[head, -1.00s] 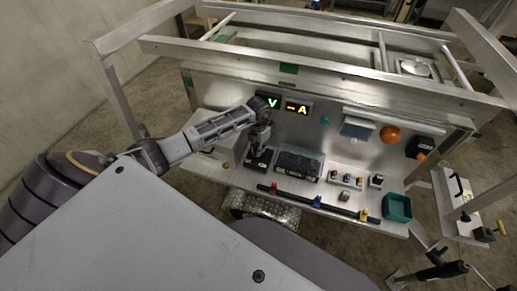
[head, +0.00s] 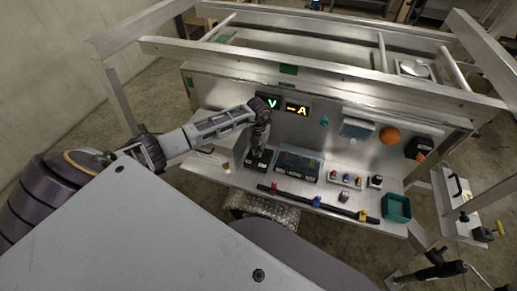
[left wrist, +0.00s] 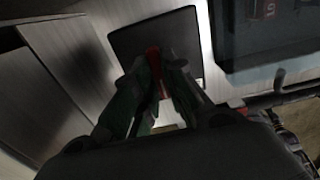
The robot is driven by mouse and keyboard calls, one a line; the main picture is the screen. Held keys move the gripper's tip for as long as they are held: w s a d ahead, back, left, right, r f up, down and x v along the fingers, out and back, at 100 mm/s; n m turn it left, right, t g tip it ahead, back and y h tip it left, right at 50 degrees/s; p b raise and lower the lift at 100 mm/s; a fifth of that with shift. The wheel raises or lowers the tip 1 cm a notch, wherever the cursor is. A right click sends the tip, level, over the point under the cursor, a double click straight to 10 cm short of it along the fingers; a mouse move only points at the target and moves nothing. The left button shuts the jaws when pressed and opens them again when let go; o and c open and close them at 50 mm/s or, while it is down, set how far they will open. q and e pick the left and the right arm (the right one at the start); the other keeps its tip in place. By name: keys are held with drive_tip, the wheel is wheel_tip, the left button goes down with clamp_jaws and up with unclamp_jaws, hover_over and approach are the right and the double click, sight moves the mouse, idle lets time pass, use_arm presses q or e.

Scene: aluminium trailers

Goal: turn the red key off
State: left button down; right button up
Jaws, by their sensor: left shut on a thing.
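The red key (left wrist: 154,62) shows in the left wrist view as a narrow red piece standing out from a black square switch box (left wrist: 181,25). My left gripper (left wrist: 161,78) is shut on the key, with one finger on each side of it. In the head view the black box (head: 254,164) sits on the metal shelf, and my left gripper (head: 257,151) reaches down to it from above. The key is hidden there behind the fingers. I cannot tell the key's exact angle. My right gripper is not in view.
Lit V (head: 271,102) and A (head: 298,110) displays are on the back panel behind my gripper. A dark clear-covered box (head: 298,164) stands just right of the switch box. A button row (head: 345,180) and a teal bin (head: 397,208) lie further right.

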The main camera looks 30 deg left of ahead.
use_arm(q)
drive_tip(key=shift+n, duration=0.8)
drive_tip(key=shift+n+p, duration=0.3)
drive_tip(key=shift+n, duration=0.4)
drive_tip(key=n+p, duration=0.1)
drive_tip(key=n, duration=0.2)
drive_tip(key=shift+n, duration=1.5)
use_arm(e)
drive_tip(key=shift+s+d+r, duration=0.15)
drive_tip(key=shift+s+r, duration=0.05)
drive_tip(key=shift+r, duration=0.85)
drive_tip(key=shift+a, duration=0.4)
use_arm(q)
drive_tip(key=c, duration=1.5)
unclamp_jaws()
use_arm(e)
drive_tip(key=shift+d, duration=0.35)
